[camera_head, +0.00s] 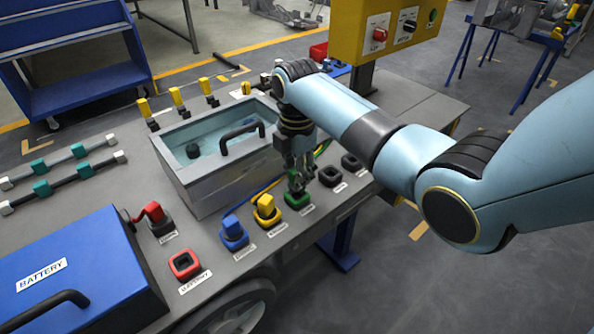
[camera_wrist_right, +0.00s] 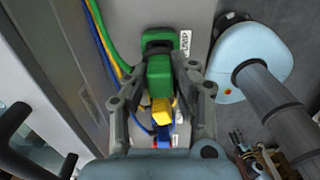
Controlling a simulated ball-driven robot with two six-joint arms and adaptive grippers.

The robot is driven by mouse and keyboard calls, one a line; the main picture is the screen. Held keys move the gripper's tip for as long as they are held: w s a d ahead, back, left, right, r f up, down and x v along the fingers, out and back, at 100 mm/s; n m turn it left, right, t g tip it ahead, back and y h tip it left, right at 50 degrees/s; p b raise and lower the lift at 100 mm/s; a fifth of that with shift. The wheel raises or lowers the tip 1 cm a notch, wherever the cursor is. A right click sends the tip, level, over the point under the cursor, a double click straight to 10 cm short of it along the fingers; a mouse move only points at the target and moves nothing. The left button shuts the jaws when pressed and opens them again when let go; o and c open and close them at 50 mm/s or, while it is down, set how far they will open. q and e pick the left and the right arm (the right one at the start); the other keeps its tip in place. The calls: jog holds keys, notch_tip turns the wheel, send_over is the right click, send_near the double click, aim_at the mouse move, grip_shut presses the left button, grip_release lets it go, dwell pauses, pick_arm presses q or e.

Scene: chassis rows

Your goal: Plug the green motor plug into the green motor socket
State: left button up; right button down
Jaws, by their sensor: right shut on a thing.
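My right gripper (camera_head: 297,176) points down over the green socket (camera_head: 297,199) on the grey chassis top. It is shut on the green plug (camera_wrist_right: 159,76), which sits between its two fingers in the right wrist view. In the head view the fingers hide most of the plug. The plug is right at the socket; I cannot tell whether it is in it or just above. The socket's green rim also shows beyond the plug in the right wrist view (camera_wrist_right: 168,30). My left gripper is not in view.
A yellow plug (camera_head: 265,206) and a blue plug (camera_head: 232,229) stand in their sockets to the left. Black sockets (camera_head: 330,176) lie to the right. A grey bin (camera_head: 215,193) with a black handle stands close behind. An open red socket (camera_head: 185,264) is nearer the blue battery (camera_head: 85,275).

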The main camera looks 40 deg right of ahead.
jog(key=shift+p, duration=0.35)
dwell(0.4)
jog(key=shift+f+b, duration=0.8)
jog(key=shift+f, duration=0.55)
jog(key=c, duration=1)
grip_release()
jog(key=shift+c, duration=0.2)
notch_tip(320, 180, up, 12)
jog(key=shift+r, duration=0.1)
